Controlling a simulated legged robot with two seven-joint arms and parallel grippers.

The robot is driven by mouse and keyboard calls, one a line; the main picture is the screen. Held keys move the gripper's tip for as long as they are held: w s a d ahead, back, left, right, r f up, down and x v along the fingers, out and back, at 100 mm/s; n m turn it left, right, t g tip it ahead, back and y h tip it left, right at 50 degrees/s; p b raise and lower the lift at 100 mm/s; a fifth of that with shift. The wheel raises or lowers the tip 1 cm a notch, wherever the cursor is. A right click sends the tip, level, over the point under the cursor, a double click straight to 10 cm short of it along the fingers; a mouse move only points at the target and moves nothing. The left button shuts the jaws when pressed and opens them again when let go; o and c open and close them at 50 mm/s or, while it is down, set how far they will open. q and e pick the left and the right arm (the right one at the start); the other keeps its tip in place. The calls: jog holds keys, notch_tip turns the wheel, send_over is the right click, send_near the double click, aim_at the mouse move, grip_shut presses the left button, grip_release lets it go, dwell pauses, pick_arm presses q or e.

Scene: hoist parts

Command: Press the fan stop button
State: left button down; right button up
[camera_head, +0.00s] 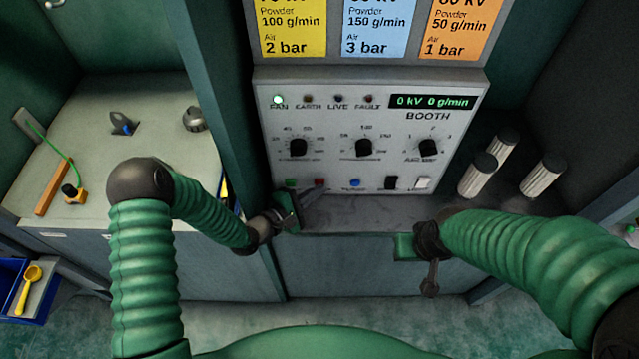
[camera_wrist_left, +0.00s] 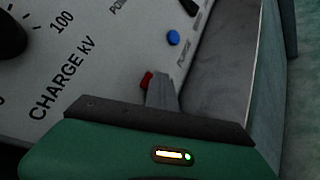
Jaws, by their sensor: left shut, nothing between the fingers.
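The booth control panel (camera_head: 325,115) stands upright ahead of me. Its red button (camera_head: 320,183) is in the bottom row, right of a green button (camera_head: 291,183). The FAN lamp (camera_head: 278,100) is lit green. My left gripper (camera_head: 314,194) is shut and empty, its tips at the red button. In the left wrist view the finger tips (camera_wrist_left: 160,78) overlap part of the red button (camera_wrist_left: 147,80); I cannot tell whether they touch it. My right gripper (camera_head: 430,280) hangs low in front of the ledge, away from the panel; its jaws are too small to judge.
A blue button (camera_head: 355,184), a black switch (camera_head: 391,183) and a white switch (camera_head: 422,183) sit right of the red one. White ribbed cylinders (camera_head: 478,174) stand at the right. A grey cabinet top (camera_head: 85,110) lies left, beyond a dark post (camera_head: 228,90).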

pick_arm(q)
jog(key=shift+s, duration=0.1)
jog(key=shift+s+a, duration=0.1)
jog(key=shift+s, duration=0.65)
jog(key=shift+p, duration=0.3)
jog(key=shift+s+p, duration=0.5)
jog(key=shift+s, duration=2)
